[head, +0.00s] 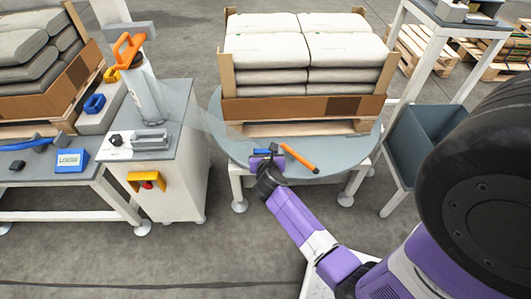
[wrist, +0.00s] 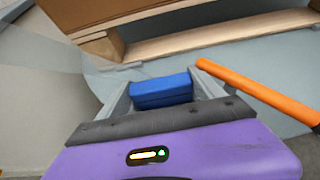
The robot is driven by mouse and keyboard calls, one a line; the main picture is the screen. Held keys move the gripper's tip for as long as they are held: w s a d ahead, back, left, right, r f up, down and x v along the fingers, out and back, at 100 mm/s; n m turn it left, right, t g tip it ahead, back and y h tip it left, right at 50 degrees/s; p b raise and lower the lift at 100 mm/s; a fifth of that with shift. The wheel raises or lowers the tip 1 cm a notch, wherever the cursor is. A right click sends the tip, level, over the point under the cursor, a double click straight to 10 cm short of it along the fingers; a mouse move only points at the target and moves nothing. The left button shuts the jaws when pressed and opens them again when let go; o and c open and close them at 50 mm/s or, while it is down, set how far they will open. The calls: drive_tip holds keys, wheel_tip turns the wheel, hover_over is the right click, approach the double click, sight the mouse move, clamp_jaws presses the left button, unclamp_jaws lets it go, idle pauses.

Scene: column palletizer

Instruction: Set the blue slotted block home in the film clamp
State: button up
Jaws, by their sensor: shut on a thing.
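The blue slotted block (wrist: 162,92) sits between the two grey fingers of my gripper (wrist: 163,98) in the wrist view. My gripper is shut on it, and the block's slot is not clearly visible. In the head view my gripper (head: 268,158) is low over the front of the round grey turntable (head: 225,135), with the blue block (head: 262,152) showing at its tip. An orange bar (head: 299,158) extends just right of the gripper, apart from it; it also shows in the wrist view (wrist: 255,90). I cannot tell which part is the film clamp.
A pallet load of sacks (head: 305,50) in a brown tray (head: 300,107) stands behind the gripper on the turntable. At left, a cabinet (head: 175,165) carries a film roll (head: 145,95) with an orange handle. A blue box marked LOOSE (head: 71,160) is on the left bench.

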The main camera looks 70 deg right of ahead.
drive_tip(key=shift+f, duration=0.15)
drive_tip(key=o, duration=1.3)
drive_tip(key=shift+o, duration=0.2)
